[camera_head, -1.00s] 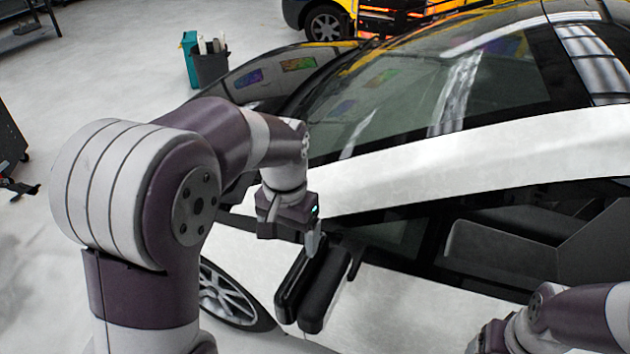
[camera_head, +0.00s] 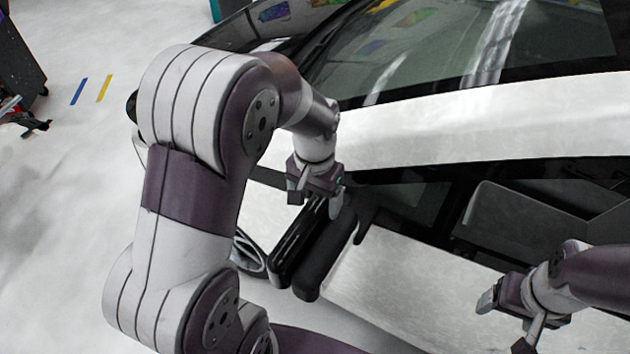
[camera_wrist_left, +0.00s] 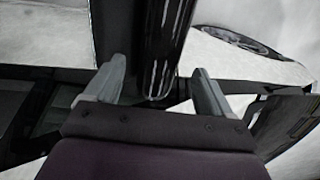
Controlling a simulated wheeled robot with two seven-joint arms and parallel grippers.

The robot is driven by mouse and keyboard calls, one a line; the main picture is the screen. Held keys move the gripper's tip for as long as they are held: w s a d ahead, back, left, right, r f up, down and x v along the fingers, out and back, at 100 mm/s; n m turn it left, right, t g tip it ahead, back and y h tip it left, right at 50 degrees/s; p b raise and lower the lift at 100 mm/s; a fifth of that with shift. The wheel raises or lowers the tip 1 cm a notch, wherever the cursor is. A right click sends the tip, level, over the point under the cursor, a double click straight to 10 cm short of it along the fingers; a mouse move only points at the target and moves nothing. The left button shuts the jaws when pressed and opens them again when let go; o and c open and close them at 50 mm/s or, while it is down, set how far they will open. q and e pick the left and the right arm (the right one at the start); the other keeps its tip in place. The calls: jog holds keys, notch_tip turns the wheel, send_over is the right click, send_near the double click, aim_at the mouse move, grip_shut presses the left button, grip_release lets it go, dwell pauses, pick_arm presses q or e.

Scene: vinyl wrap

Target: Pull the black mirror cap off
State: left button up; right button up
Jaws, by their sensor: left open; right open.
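The black mirror cap (camera_head: 297,245) is the glossy shell on the outer side of the car's door mirror, next to the matte mirror body (camera_head: 326,258). In the left wrist view the glossy cap (camera_wrist_left: 166,45) runs down from the top to between the two fingers. My left gripper (camera_head: 316,203) is at the upper end of the mirror. In the wrist view its fingers (camera_wrist_left: 160,88) are spread apart, one on each side of the cap's end; I cannot tell if they touch it. My right gripper (camera_head: 506,320) is open and empty at the lower right, over the car door.
The white car door (camera_head: 420,290) and dark side window (camera_head: 410,195) lie right beside the mirror. The front wheel (camera_head: 249,255) is partly hidden behind my left arm. Open floor (camera_head: 70,200) lies at the left.

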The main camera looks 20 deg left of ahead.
pick_arm(q)
jog(key=shift+s+f, duration=0.1)
jog(key=shift+f, duration=0.15)
jog(key=shift+s+d+r, duration=0.1)
jog(key=shift+s+d, duration=0.05)
jog(key=shift+s, duration=0.25)
jog(key=shift+w, duration=0.2)
jog(key=c, duration=1.2)
jog(key=shift+o, duration=0.7)
jog(key=shift+c, duration=1)
pick_arm(e)
jog(key=shift+s+d+r, duration=0.15)
jog(key=shift+s, duration=0.2)
pick_arm(q)
jog(key=shift+a, duration=0.8)
pick_arm(e)
jog(key=shift+r, duration=0.2)
pick_arm(q)
jog(key=a+p, duration=0.1)
jog(key=a, duration=0.5)
jog(key=shift+w+a, duration=0.35)
jog(key=shift+a, duration=0.05)
pick_arm(e)
jog(key=shift+r, duration=0.5)
